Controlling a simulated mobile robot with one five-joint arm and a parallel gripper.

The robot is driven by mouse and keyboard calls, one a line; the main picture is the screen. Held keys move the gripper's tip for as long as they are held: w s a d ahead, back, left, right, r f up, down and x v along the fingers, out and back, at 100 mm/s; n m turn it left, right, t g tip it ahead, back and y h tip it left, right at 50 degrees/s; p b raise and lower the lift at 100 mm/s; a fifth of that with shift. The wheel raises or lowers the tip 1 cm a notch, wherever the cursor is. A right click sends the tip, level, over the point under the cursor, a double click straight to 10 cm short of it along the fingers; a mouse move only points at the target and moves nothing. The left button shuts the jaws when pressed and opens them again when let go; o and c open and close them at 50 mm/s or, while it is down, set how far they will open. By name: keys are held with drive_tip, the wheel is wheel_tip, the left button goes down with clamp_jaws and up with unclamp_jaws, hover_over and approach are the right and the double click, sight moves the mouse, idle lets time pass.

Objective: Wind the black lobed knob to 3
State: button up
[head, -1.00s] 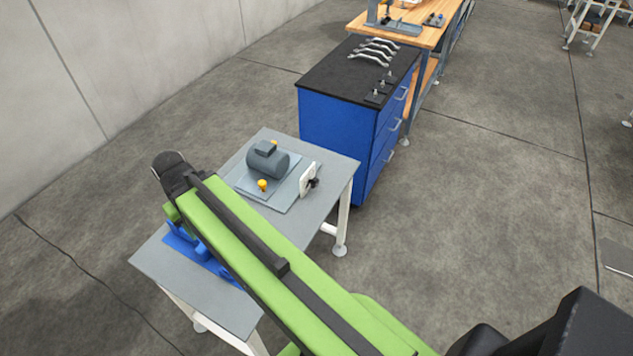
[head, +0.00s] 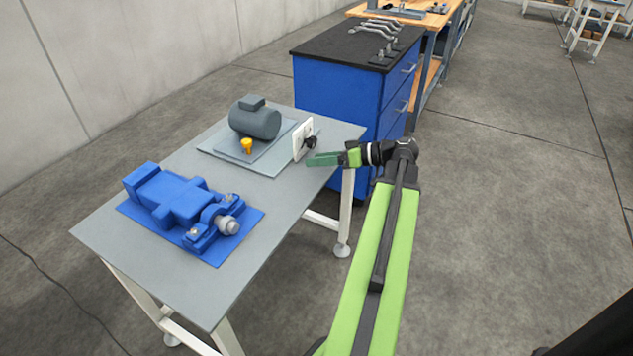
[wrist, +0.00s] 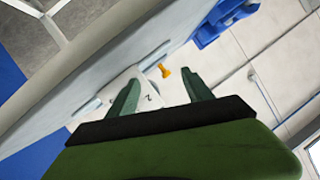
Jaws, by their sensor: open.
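The black lobed knob (head: 311,143) sits on the front of an upright white plate (head: 302,139) at the right edge of the grey table. My gripper (head: 310,160) is close beside it, just below and to the right in the head view, with its green fingers pointing left toward the plate. The white plate (wrist: 140,85) shows there with a numeral that looks like 2. I cannot make out the knob in the wrist view, nor its setting in either view.
A blue vise (head: 185,205) lies at the table's front left. A blue cabinet (head: 345,105) stands close behind. The floor at right is open.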

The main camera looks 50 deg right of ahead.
drive_tip(key=s+d+f+t+h+b, duration=0.15)
drive_tip(key=s+d+t+b, duration=0.35)
drive_tip(key=s+d, duration=0.55)
approach(314, 143)
drive_tip(key=shift+h, duration=0.45)
drive_tip(key=x, duration=0.8)
drive_tip(key=shift+w+a, duration=0.1)
drive_tip(key=shift+a, duration=0.1)
